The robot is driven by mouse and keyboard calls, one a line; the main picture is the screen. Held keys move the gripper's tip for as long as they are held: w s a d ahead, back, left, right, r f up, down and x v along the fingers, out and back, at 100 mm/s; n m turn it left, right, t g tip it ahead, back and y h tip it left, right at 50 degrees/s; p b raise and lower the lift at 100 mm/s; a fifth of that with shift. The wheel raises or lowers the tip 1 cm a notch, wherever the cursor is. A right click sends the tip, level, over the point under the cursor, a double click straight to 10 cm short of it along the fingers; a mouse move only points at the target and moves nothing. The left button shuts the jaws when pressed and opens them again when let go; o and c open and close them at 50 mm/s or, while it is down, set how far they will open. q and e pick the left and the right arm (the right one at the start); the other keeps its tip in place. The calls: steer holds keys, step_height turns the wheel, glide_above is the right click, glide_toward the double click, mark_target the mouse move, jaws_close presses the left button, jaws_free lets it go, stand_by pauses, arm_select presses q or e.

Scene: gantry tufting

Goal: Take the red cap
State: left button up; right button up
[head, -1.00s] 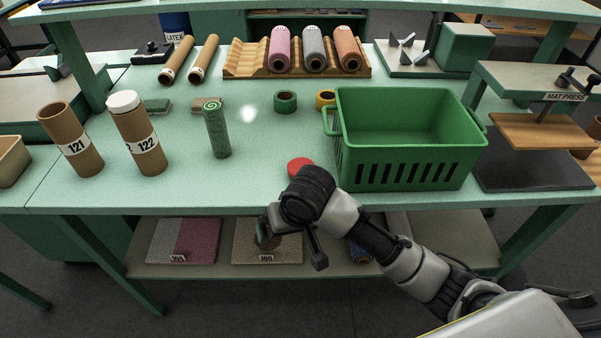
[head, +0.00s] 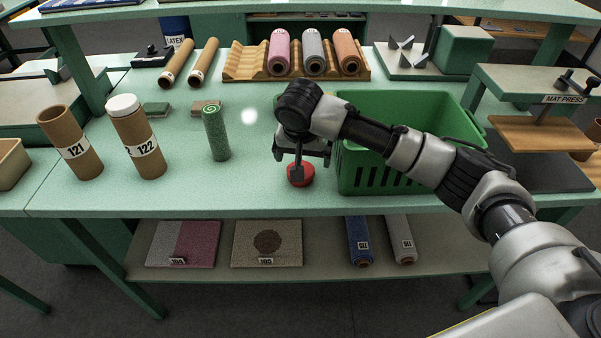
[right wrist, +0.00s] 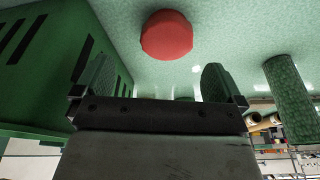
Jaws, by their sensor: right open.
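The red cap (head: 301,175) lies on the green table, just left of the green basket. It also shows in the right wrist view (right wrist: 167,35), top centre, ahead of the fingers and between their lines. My right gripper (head: 299,173) is above the cap, pointing down, with one finger partly covering it in the head view. In the right wrist view the two fingers (right wrist: 160,82) are wide apart with nothing between them. Whether a finger touches the cap I cannot tell. My left gripper is not in view.
The green basket (head: 375,182) stands close to the right of my gripper. A green roll (head: 216,133) stands upright to the left, with tube 122 (head: 137,138) and tube 121 (head: 71,143) further left. The table between roll and cap is clear.

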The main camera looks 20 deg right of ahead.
mark_target(309, 170)
steer(key=x, duration=0.4)
steer(key=a+x, duration=0.1)
steer(key=x, duration=0.1)
steer(key=shift+w+d+f+p, duration=0.15)
steer(key=shift+f+p, duration=0.15)
steer(key=shift+f, duration=0.15)
steer(key=c, duration=1)
steer(key=shift+c, duration=0.2)
steer(key=shift+r, duration=0.15)
